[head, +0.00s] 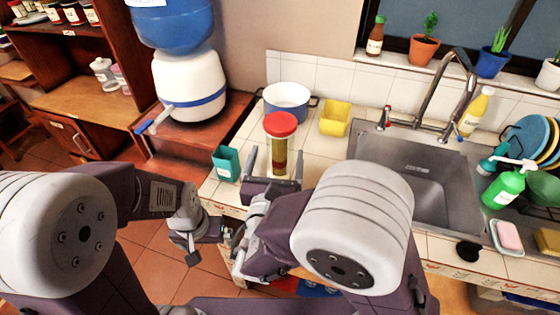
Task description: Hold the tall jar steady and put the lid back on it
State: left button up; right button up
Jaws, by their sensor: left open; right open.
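The tall jar (280,158) stands upright on the tiled counter, clear-walled with brown and yellowish contents. The red lid (281,124) is on top of the jar's mouth; I cannot tell whether it is fully seated. My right gripper (275,164) is open, with one finger on each side of the jar's lower part. A gap shows beside the fingers, and the gripper body hides the jar's base. My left gripper (207,243) is open and empty, low in front of the counter's left end, away from the jar.
The sink (420,185) lies to the right. A water dispenser (190,85) stands at the back left.

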jog(key=w, duration=0.3)
jog(key=w+d, duration=0.1)
jog(key=shift+w+r, duration=0.1)
jog(key=shift+w, duration=0.3)
grip_shut()
